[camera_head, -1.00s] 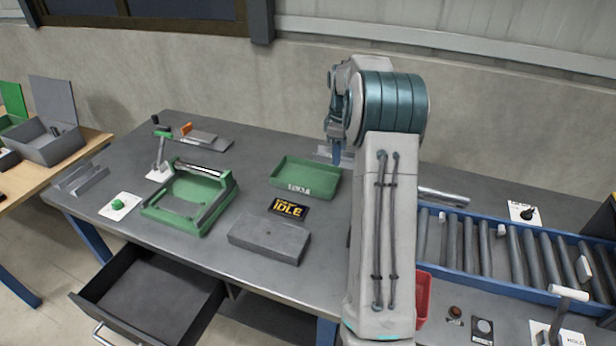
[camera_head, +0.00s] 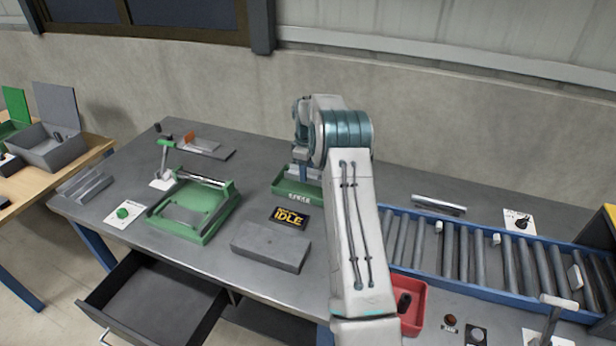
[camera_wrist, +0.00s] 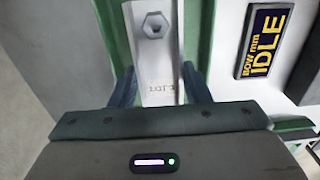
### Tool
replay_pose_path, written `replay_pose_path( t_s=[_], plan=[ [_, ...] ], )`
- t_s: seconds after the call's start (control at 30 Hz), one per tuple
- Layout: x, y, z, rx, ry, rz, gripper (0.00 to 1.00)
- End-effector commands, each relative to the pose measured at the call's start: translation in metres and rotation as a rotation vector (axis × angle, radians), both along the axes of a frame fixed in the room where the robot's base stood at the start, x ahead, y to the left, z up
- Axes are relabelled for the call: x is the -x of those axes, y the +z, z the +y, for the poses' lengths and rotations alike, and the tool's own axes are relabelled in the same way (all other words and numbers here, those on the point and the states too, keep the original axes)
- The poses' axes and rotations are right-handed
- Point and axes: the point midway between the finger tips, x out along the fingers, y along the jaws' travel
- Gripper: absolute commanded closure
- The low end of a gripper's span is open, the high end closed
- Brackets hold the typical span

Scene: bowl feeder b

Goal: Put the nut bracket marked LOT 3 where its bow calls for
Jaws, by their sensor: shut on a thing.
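In the wrist view, my gripper (camera_wrist: 158,90) is shut on a pale metal bracket (camera_wrist: 170,62), with one finger on each side of it. The bracket is a long channel with a hexagonal nut near its far end. In the head view, my gripper (camera_head: 302,172) points down at the green tray (camera_head: 298,199). I cannot tell whether the bracket touches the tray. A dark display (camera_head: 289,218) reads IDLE in yellow; it also shows in the wrist view (camera_wrist: 264,40), with "BOW mm" on it.
A grey block (camera_head: 271,246) lies in front of the display. A green frame fixture (camera_head: 196,228) stands to the left, near a green button (camera_head: 123,213). A red bin (camera_head: 414,318) and a roller conveyor (camera_head: 480,250) are right of my arm. A drawer (camera_head: 150,300) hangs open below.

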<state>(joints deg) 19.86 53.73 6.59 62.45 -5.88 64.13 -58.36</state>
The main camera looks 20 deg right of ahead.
Motion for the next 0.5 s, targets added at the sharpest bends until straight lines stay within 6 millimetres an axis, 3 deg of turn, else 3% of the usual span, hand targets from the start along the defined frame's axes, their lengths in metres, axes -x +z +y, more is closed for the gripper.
replay_pose_path(
  t_s=[0.33, 0.5],
  plan=[
    [0.000, -0.038, 0.001, 0.000, 0.000, 0.001, 0.86],
    [-0.001, -0.040, 0.001, 0.001, 0.000, -0.001, 0.86]
  ],
)
